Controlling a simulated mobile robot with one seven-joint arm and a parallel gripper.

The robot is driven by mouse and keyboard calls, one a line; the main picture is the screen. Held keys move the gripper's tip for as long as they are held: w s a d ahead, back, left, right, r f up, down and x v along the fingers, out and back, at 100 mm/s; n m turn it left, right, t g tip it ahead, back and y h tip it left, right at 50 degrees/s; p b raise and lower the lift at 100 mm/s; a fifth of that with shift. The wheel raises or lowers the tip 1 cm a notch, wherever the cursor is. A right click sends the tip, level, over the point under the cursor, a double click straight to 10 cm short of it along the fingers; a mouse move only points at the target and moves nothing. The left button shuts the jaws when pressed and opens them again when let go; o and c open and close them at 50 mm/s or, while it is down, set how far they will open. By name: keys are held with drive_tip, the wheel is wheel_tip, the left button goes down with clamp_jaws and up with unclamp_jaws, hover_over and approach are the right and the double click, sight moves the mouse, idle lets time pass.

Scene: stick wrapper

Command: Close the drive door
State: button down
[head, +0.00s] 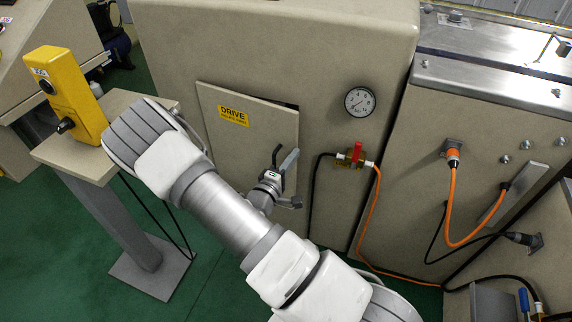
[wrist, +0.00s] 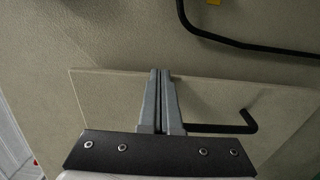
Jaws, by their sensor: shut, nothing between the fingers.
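The drive door (head: 240,150) is a beige panel with a yellow DRIVE label (head: 233,115) on the front of the machine cabinet. A dark gap shows at its top right, so it stands slightly ajar. Its black bent handle (head: 277,156) is near the right edge and also shows in the wrist view (wrist: 250,122). My gripper (head: 294,153) is shut and empty, beside the handle near the door's right edge. In the wrist view my fingertips (wrist: 160,73) overlap the door's edge (wrist: 100,75); whether they touch it I cannot tell.
A yellow control box (head: 67,95) stands on a pedestal at left, close to my arm. Green floor (head: 225,270) is open below.

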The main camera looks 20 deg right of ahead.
sight(308, 137)
drive_tip(key=shift+x, duration=2.9)
drive_tip(key=p+v, duration=0.2)
drive_tip(key=v, duration=1.5)
drive_tip(key=shift+s+p, duration=0.2)
drive_tip(key=shift+p, duration=0.15)
drive_tip(key=s+d+r+m+g+y, duration=0.3)
drive_tip(key=s+r+m+g, duration=0.2)
drive_tip(key=s+r+g, duration=0.3)
drive_tip(key=s+d+r+m+g+y, duration=0.25)
drive_tip(key=s+r+m+g, duration=0.2)
drive_tip(key=r, duration=0.45)
drive_tip(key=s+a+r+n+t+y, duration=0.1)
drive_tip(key=s+a+r+t+y, duration=0.15)
drive_tip(key=r+y, duration=0.2)
drive_tip(key=s+a+r+t+y, duration=0.2)
drive_tip(key=a+r+t+y, duration=0.15)
drive_tip(key=r, duration=0.25)
wheel_tip(308, 137, up, 20)
drive_tip(key=a+p, duration=0.1)
drive_tip(key=p, duration=1.8)
